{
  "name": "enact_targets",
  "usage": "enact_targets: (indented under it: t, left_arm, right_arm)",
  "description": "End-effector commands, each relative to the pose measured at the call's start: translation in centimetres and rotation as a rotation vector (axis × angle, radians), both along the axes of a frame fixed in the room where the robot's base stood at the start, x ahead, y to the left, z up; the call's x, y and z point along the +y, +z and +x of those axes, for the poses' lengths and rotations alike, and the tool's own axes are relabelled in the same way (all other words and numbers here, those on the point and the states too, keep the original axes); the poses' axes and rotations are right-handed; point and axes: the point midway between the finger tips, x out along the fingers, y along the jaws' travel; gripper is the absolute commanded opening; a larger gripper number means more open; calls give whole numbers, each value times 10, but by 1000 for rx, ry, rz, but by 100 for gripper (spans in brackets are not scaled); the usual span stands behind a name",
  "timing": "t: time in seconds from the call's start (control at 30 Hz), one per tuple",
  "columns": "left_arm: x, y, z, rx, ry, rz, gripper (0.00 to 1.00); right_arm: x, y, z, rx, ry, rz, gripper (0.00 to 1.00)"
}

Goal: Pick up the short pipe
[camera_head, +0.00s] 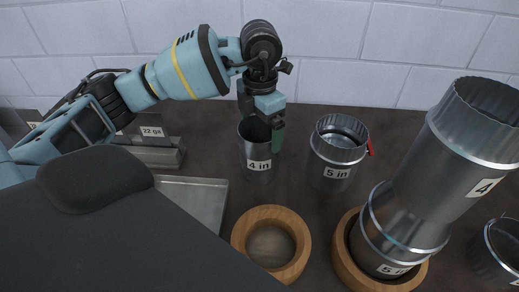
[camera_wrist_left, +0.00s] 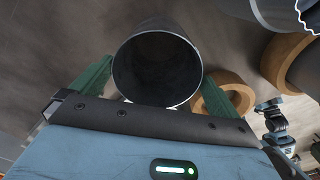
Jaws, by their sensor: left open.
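The short pipe (camera_head: 257,150) is an upright grey metal cylinder labelled "4 in", standing on the dark table in the head view. Its open round mouth (camera_wrist_left: 157,68) fills the middle of the left wrist view. My left gripper (camera_head: 268,132) is open at the pipe's rim, pointing down. In the left wrist view its two green fingers lie on either side of the pipe; whether they touch it cannot be told. In the head view one finger shows at the pipe's right and the other is hidden. A small blue-and-black arm part shows at the right of the wrist view; its jaws are unclear.
A wider "5 in" pipe (camera_head: 338,152) with a red tab stands close to the right. An empty wooden ring (camera_head: 271,214) lies in front. A tall jointed duct (camera_head: 440,175) stands in another wooden ring. A metal tray (camera_head: 196,198) lies left, below a "22 ga" sign (camera_head: 152,132).

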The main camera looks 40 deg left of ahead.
Motion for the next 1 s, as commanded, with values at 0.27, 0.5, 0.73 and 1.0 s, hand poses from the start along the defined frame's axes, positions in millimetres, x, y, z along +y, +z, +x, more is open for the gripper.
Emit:
enact_targets:
  t: [0.27,0.5,0.73,1.0]
  left_arm:
    - [3,-27,2,1,0,1,100]
    - [3,-50,3,-1,0,1,100]
    - [3,-51,3,-2,0,0,100]
    - [3,-51,3,-2,0,0,66]
  right_arm:
    - [0,5,6,-13,0,0,100]
    - [0,5,7,-16,-1,0,100]
    - [0,5,6,-14,-1,0,100]
    - [1,5,6,-14,-4,2,100]
